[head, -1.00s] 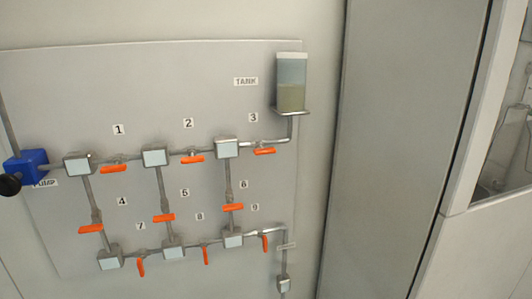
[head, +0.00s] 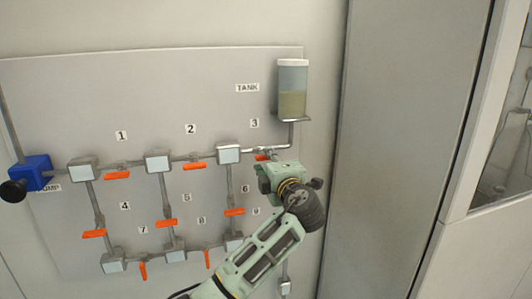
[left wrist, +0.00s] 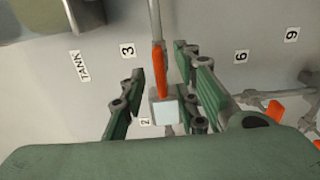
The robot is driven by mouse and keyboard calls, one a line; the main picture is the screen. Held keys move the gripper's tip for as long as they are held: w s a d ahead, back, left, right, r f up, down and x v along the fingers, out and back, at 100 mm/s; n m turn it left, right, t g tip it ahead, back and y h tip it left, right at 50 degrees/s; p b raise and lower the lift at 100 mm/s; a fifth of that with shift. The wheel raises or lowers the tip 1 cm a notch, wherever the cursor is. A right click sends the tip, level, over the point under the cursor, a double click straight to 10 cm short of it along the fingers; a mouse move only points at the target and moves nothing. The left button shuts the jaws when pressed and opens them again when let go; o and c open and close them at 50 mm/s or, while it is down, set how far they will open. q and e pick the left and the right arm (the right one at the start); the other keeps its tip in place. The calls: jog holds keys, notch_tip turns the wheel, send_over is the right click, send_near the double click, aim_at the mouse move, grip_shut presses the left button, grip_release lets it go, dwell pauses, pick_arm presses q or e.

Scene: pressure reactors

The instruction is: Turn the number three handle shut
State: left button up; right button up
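The number three handle is an orange lever (head: 261,157) on the pipe to the right of the top right square block, just below the label 3 (head: 254,123). It lies along its pipe. In the left wrist view the handle (left wrist: 159,68) shows between the fingers. My left gripper (head: 268,164) is at this handle and partly covers it in the head view. In the left wrist view the left gripper (left wrist: 160,75) is open, with one finger on each side of the handle and visible gaps. My right gripper is not in view.
The tank (head: 292,90) stands on a bracket above the handle. The number two handle (head: 195,166) is to the left and the number six handle (head: 235,212) below left; handle nine is hidden by my arm. A blue pump (head: 32,172) is at the far left.

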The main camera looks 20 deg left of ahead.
pick_arm(q)
jog(key=shift+p+x, duration=0.4)
jog(key=shift+x, duration=1.1)
jog(key=shift+c, duration=0.2)
grip_shut()
